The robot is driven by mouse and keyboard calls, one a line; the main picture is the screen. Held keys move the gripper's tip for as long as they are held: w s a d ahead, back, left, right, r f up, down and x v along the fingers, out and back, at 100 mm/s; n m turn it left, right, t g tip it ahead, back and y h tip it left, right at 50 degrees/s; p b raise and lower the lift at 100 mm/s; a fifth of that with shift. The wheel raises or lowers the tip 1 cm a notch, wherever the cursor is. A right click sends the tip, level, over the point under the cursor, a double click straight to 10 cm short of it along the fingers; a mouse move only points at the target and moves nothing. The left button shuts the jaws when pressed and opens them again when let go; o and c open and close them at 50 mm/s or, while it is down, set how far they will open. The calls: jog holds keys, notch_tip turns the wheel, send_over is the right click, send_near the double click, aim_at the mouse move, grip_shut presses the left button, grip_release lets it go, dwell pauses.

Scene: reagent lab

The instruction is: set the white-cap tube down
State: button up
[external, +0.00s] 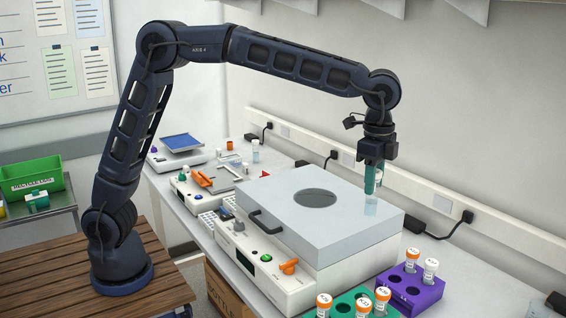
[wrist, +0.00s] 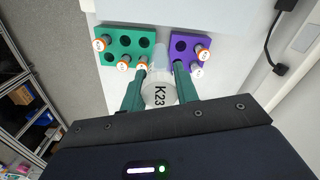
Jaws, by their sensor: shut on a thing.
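My gripper (external: 373,178) is shut on the white-cap tube (external: 371,206), which hangs upright, clear bluish body downward, over the right part of the grey-topped machine. In the wrist view its white cap (wrist: 159,94) reads K23, between my two green fingers (wrist: 160,74). Its lower end shows pale beyond the cap. The purple rack (external: 400,299) holds an orange-cap tube (external: 411,259) and another white-cap tube (external: 430,270). The green rack (external: 345,299) holds several orange-cap tubes (external: 363,307). Both racks also show empty holes in the wrist view.
The white machine (external: 300,215) with a round dark opening in its grey lid fills the bench's middle. Smaller instruments (external: 207,180) stand farther back. A socket rail with cables (external: 440,205) runs along the wall. A green bin (external: 32,178) stands at far left.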

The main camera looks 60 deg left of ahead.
jog(key=w+a+n, duration=0.3)
jog(key=w+a, duration=0.2)
jog(key=a, duration=0.5)
jog(key=w+a+n, duration=0.3)
jog(key=w+a, duration=0.2)
jog(key=a, duration=0.4)
jog(key=w+a+n, duration=0.3)
jog(key=w+a, duration=0.2)
jog(key=a, duration=0.5)
jog(key=w+a+n, duration=0.2)
jog(key=a+n, duration=0.6)
jog(key=a, duration=2.2)
jog(key=shift+s+f, duration=0.15)
jog(key=shift+f, duration=12.45)
jog(key=shift+f, duration=0.1)
jog(key=o, duration=0.9)
jog(key=shift+o, duration=0.2)
